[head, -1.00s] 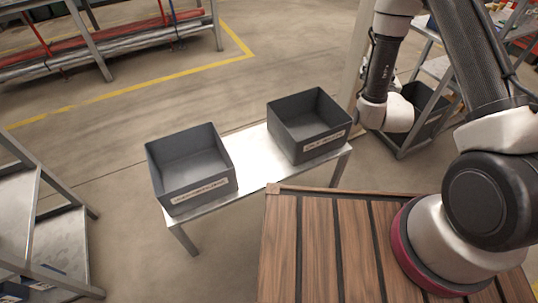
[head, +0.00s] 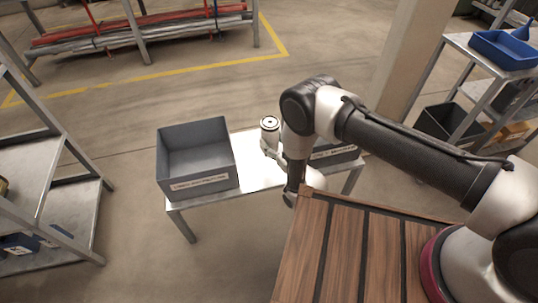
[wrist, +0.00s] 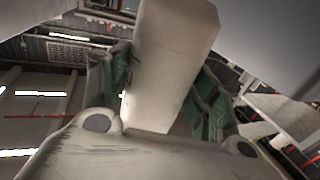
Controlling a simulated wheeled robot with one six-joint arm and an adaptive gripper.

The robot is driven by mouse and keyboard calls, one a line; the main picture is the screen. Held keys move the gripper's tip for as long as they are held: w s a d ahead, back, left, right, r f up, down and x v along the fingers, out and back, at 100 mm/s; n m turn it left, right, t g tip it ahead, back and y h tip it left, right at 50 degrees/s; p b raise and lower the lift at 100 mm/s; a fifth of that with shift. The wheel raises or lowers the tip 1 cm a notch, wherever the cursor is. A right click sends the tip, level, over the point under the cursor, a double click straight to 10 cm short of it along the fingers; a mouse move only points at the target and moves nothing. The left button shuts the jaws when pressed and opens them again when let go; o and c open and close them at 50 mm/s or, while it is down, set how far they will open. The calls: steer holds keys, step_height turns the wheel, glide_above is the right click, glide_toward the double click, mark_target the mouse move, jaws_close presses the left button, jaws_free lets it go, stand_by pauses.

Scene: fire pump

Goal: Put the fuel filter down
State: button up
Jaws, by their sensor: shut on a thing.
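The fuel filter is a white cylinder (head: 269,127) with a dark ring on its top. It is upright or nearly so, between the two grey bins in the head view. My gripper (head: 272,147) is shut on it. In the wrist view the pale filter body (wrist: 165,65) stands between green-padded fingers (wrist: 163,100). The white table (head: 258,176) lies below and in front of it.
A grey bin (head: 195,185) stands on the table's left. Another grey bin (head: 335,153) on the right is mostly hidden behind my arm. Shelves stand at far left (head: 65,215) and right (head: 465,43). The table is bare between the bins.

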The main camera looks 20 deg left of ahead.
steer(key=shift+g, duration=0.3)
steer(key=f, duration=0.2)
steer(key=s+f, duration=0.1)
steer(key=f, duration=0.1)
steer(key=a+f, duration=0.1)
steer(key=f, duration=0.1)
steer(key=shift+s+f, duration=0.35)
steer(key=shift+s, duration=0.05)
steer(key=shift+a+f, duration=0.1)
steer(key=shift+f, duration=2.25)
steer(key=shift+f, duration=0.1)
steer(key=o, duration=1.4)
steer(key=shift+c, duration=0.2)
glide_above(279, 184)
